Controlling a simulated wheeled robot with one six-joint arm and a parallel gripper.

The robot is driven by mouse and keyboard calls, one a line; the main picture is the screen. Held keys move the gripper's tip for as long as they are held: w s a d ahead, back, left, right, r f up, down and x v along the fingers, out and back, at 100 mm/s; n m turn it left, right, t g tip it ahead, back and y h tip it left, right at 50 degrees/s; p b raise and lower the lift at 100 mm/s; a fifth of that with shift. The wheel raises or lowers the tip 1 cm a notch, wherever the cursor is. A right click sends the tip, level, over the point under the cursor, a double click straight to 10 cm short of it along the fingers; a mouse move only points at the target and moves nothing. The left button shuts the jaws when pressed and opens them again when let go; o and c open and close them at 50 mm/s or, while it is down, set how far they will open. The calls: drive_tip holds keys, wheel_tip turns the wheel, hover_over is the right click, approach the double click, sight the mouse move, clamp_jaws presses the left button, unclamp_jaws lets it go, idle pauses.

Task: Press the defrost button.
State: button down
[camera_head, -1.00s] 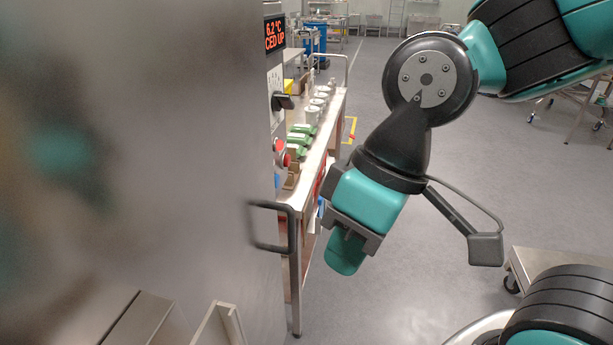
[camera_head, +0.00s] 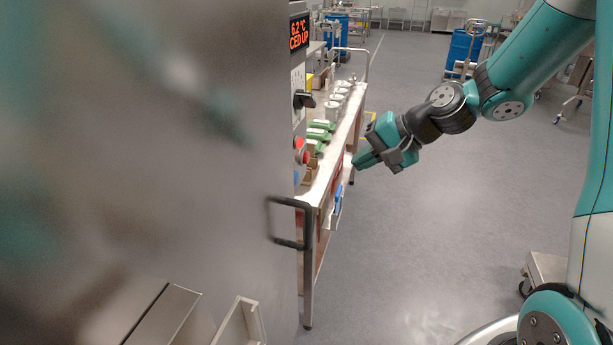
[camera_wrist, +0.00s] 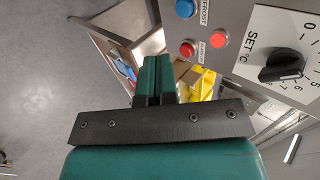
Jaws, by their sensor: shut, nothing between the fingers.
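The control panel (camera_wrist: 235,15) fills the upper right of the wrist view. A blue button (camera_wrist: 185,8) sits at its top edge beside a label (camera_wrist: 205,12) of which "FROST" is readable. Two red round parts (camera_wrist: 187,48) (camera_wrist: 219,40) lie below it. My gripper (camera_wrist: 155,60) is shut and empty, its green fingertips apart from the panel and left of the red parts. In the head view my gripper (camera_head: 360,161) hangs in the air to the right of the panel's red parts (camera_head: 301,150). The blue button is only faintly visible there, at the panel's edge.
A black dial (camera_wrist: 281,66) with a "SET °C" scale is on the panel. A red display (camera_head: 299,32) reads "6.2 °C" and "CED UP". A black door handle (camera_head: 290,222) sticks out.

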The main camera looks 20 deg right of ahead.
sight(298, 175)
drive_tip(key=w+a+r+p+x, duration=0.1)
drive_tip(key=p+x, duration=0.3)
drive_tip(key=x, duration=0.9)
drive_tip(key=shift+a+r+p, duration=0.3)
drive_tip(key=shift+r, duration=0.2)
drive_tip(key=shift+w+a+r, duration=0.15)
drive_tip(key=shift+w+a, duration=0.3)
drive_tip(key=shift+a, duration=0.4)
